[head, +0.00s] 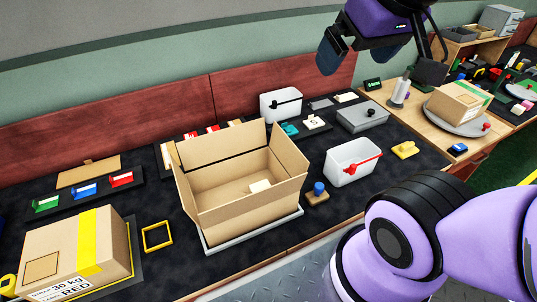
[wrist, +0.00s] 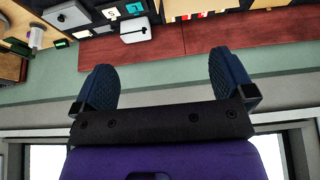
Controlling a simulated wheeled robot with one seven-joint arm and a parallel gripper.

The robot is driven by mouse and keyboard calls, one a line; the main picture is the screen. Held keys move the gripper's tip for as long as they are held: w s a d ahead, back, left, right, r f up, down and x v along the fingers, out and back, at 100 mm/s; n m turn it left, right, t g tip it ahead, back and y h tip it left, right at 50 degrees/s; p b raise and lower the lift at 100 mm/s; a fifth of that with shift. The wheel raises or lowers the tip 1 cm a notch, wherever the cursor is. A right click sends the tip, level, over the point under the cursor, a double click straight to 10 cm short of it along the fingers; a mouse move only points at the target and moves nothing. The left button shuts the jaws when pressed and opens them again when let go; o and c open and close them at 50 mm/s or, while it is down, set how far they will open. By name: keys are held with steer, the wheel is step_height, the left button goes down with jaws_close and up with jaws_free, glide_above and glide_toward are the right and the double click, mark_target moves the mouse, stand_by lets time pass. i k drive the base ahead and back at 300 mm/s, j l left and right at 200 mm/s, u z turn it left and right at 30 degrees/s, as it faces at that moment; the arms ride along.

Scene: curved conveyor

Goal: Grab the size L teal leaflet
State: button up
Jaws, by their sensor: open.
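A teal leaflet (head: 290,129) lies in a dark tray towards the back of the conveyor in the head view. It also shows at the top of the wrist view (wrist: 134,7), upside down, with a pale mark too small to read surely. A white leaflet marked S (head: 315,122) lies beside it, also seen in the wrist view (wrist: 110,12). My gripper (head: 382,64) is raised high near the back wall, well above and to the right of the leaflets. Its blue fingers are spread apart in the wrist view (wrist: 162,68), with nothing between them.
An open cardboard box (head: 285,165) with a cream item inside stands in front of the leaflets. White bins (head: 281,104) and (head: 352,169) and a grey case (head: 362,117) stand nearby. A closed carton (head: 65,250) sits front left. The air around my gripper is clear.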

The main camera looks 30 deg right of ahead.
mark_target(290, 130)
steer(key=i+l, duration=0.1)
steer(key=l, duration=0.3)
steer(key=i+l, duration=0.1)
steer(key=l, duration=0.3)
steer(key=i+l, duration=0.1)
steer(key=l, duration=0.3)
